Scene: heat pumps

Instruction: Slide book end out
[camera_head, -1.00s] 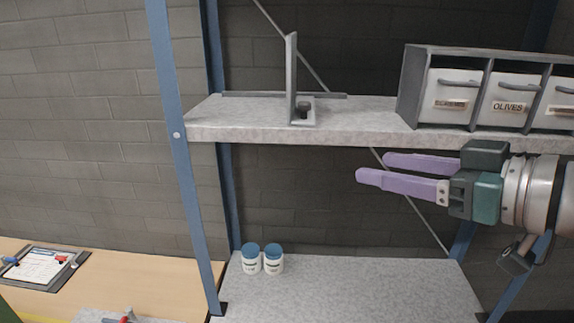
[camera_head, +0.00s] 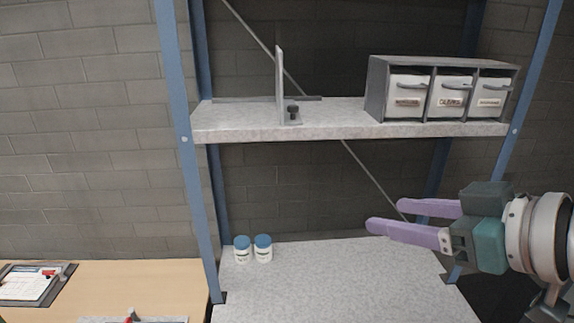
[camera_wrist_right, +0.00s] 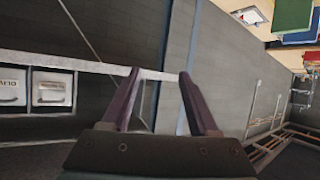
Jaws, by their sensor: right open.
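The book end (camera_head: 280,88) is a thin upright grey plate with a small foot and a dark knob (camera_head: 293,109). It stands on the upper shelf (camera_head: 340,131), left of the middle, by a dark rail along the shelf. My right gripper (camera_head: 388,214) is open and empty. In the head view it is below the upper shelf, to the right of the book end and apart from it. In the right wrist view the two purple fingers (camera_wrist_right: 158,80) are spread with nothing between them. My left gripper is not in view.
A grey drawer unit (camera_head: 375,88) with three white labelled drawers stands on the upper shelf at the right. Two white jars with blue lids (camera_head: 263,249) stand on the lower shelf (camera_head: 330,285). Blue posts (camera_head: 176,120) frame the rack. A clipboard (camera_head: 32,285) lies on a wooden table at the left.

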